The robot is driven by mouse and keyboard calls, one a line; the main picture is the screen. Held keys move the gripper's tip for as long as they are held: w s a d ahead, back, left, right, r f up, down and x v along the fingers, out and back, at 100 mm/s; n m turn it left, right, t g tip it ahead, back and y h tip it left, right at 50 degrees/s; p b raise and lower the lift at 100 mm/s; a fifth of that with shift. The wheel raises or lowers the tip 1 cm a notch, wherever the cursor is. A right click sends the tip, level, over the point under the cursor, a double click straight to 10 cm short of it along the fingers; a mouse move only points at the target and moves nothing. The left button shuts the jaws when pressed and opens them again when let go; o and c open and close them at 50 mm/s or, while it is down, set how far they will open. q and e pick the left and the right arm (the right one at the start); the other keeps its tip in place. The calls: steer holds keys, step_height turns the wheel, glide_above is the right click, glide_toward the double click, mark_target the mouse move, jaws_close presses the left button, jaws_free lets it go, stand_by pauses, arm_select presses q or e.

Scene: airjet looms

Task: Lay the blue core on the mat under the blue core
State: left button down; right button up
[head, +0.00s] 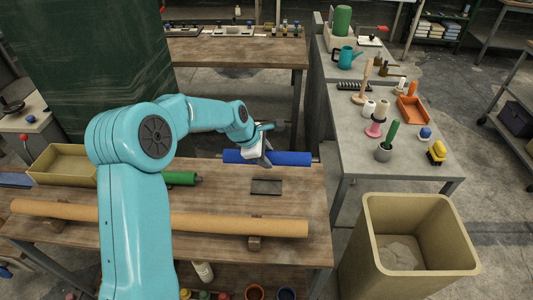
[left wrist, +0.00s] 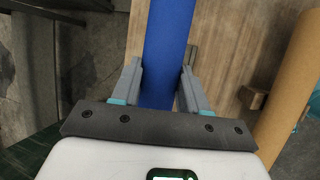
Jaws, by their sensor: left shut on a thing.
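The blue core (head: 290,158) is a long blue roll at the back edge of the wooden table, lying left to right in the head view. My left gripper (head: 263,152) is shut on it near its middle. In the left wrist view the blue core (left wrist: 168,40) runs between the two grey fingers. A small dark mat (head: 266,187) lies bare on the table, just nearer to me than the core. I cannot tell how high the core is above the table. My right gripper is not in view.
A long tan tube (head: 180,218) rests on wooden blocks along the table's front. A green core (head: 181,178) and a tan tray (head: 66,165) are at the left. A large bin (head: 420,206) stands right of the table, before a grey bench (head: 352,143) with several small items.

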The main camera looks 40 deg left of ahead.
arm_select(q)
steer(key=shift+s+f+b, duration=0.35)
steer(key=shift+f+b, duration=0.15)
steer(key=shift+f, duration=0.2)
steer(key=f, duration=0.1)
steer(key=f+b, duration=0.2)
steer(key=f, duration=0.1)
steer(key=shift+w, duration=0.25)
steer(key=shift+s+f+b, duration=0.15)
steer(key=shift+f+b, duration=0.6)
steer(key=shift+b, duration=0.05)
step_height(320, 180, down, 3)
steer(key=shift+r+b, duration=0.1)
steer(key=shift+b, duration=0.7)
steer(key=shift+f, duration=0.2)
steer(key=shift+f, duration=0.15)
